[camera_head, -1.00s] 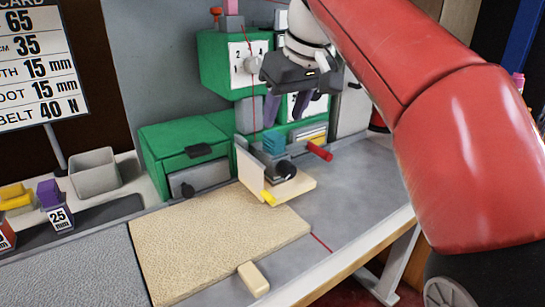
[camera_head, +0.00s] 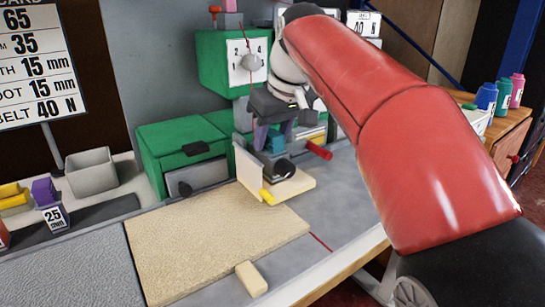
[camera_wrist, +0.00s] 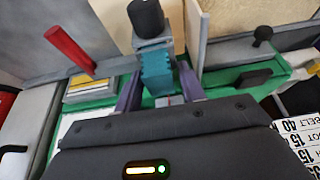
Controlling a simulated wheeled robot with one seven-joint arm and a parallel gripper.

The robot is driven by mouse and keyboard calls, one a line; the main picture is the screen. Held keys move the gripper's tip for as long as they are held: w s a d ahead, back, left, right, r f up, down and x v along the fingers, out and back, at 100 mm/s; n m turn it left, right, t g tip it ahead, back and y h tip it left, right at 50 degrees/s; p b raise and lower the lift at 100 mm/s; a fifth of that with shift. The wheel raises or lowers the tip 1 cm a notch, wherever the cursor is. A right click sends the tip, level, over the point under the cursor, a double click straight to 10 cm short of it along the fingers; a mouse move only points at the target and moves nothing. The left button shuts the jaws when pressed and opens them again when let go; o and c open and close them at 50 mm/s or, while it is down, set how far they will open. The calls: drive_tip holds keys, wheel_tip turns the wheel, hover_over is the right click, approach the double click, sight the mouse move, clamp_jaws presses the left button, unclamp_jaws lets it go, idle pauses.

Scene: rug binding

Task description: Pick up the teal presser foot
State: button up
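The teal presser foot (camera_head: 277,145) sits low on the green sewing machine (camera_head: 215,72), above the small beige plate (camera_head: 297,184). In the wrist view the teal presser foot (camera_wrist: 156,72) is a ridged block beside a grey bracket with a black knob (camera_wrist: 146,18). My gripper (camera_head: 273,136) has come down over it from above. In the wrist view the two purple fingers of my gripper (camera_wrist: 160,75) stand on either side of the foot. The fingers look open, with a gap at the right finger; contact at the left one is unclear.
A red handle (camera_head: 319,150) sticks out just right of the foot. A yellow piece (camera_head: 267,196) is at the beige plate's front. A tan rug (camera_head: 215,250) lies in front, with a beige block (camera_head: 251,279) at its edge.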

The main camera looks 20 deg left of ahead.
drive_tip(key=c, duration=0.4)
drive_tip(key=shift+r, duration=0.1)
